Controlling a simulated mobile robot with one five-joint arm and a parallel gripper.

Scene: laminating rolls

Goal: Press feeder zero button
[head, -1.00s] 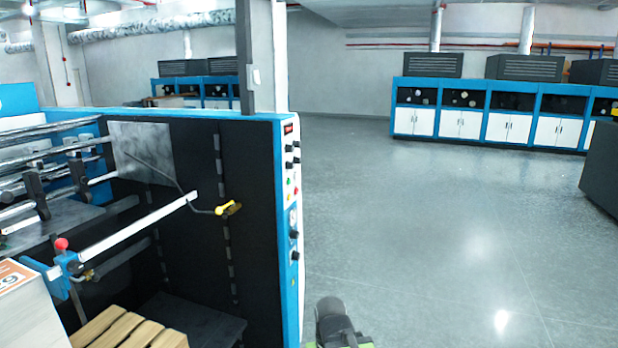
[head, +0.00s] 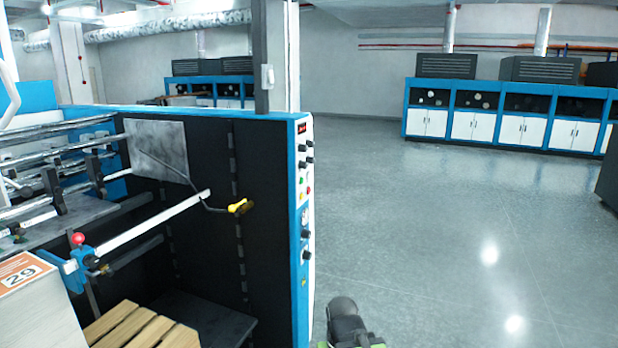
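The feeder machine (head: 215,150) fills the left half of the head view, dark with blue edges. Its narrow white control panel (head: 306,220) faces right and shows at a steep angle. The panel carries a small red display (head: 302,127), several black knobs (head: 306,147), a green button (head: 308,179), a red button (head: 309,190) and gauges lower down. Labels are too small to read, so I cannot tell which is the feeder zero button. A dark rounded part of my own body shows at the bottom middle. My gripper is not in view.
The grey floor (head: 450,230) right of the panel is clear. Blue and white cabinets (head: 500,115) line the back right. A dark block stands at the right edge. A yellow-handled crank (head: 240,206) and wooden slats (head: 148,325) are on the left, near a box marked 29 (head: 40,300).

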